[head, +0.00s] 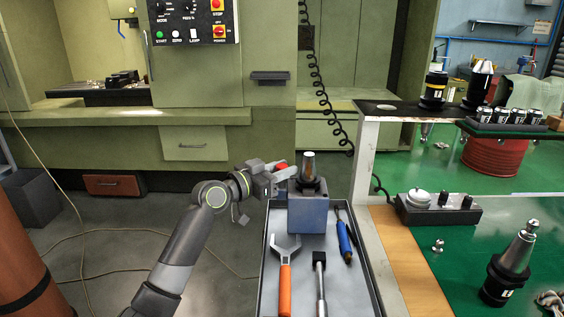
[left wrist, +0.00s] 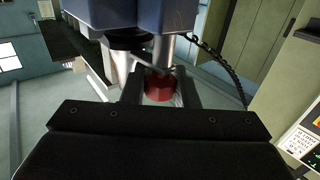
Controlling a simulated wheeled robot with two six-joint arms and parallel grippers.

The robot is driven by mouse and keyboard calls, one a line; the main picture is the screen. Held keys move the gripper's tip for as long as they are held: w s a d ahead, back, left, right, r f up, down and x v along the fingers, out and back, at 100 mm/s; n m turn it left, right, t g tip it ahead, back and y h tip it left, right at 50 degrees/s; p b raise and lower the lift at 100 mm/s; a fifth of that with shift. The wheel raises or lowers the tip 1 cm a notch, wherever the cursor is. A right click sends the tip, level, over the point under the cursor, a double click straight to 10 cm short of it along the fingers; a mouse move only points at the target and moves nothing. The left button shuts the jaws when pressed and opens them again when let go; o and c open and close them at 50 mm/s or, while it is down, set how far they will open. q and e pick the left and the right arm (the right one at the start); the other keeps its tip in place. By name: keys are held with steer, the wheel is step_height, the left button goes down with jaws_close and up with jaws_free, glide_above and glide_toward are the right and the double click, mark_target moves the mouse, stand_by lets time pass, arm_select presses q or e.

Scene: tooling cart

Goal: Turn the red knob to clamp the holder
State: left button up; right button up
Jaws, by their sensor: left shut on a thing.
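The red knob (head: 281,167) is on the left side of a blue-grey clamping block that stands on the cart tray. My left gripper (head: 277,172) reaches in from the left and is shut on the knob. In the left wrist view the red knob (left wrist: 159,88) sits between the two fingers of my left gripper (left wrist: 158,95). The block (head: 310,212) holds a tool holder (head: 309,167) upright in its top, with a dark collar and a brownish metal upper part. My right gripper is not in view.
The tray (head: 263,262) holds an orange-handled wrench (head: 285,285), a dark-headed tool (head: 320,280) and a blue-handled tool (head: 345,243). A green-topped bench (head: 470,230) with a control box (head: 437,210) and another tool holder (head: 508,268) stands right of the tray.

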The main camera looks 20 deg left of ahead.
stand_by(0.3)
arm_select(q)
steer(key=o, duration=1)
steer(key=shift+c, duration=0.2)
steer(key=shift+s, duration=0.1)
steer(key=b+v, duration=0.1)
steer(key=v, duration=1.6)
steer(key=shift+b, duration=0.3)
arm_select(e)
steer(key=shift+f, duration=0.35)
arm_select(q)
steer(key=shift+s+a, duration=0.1)
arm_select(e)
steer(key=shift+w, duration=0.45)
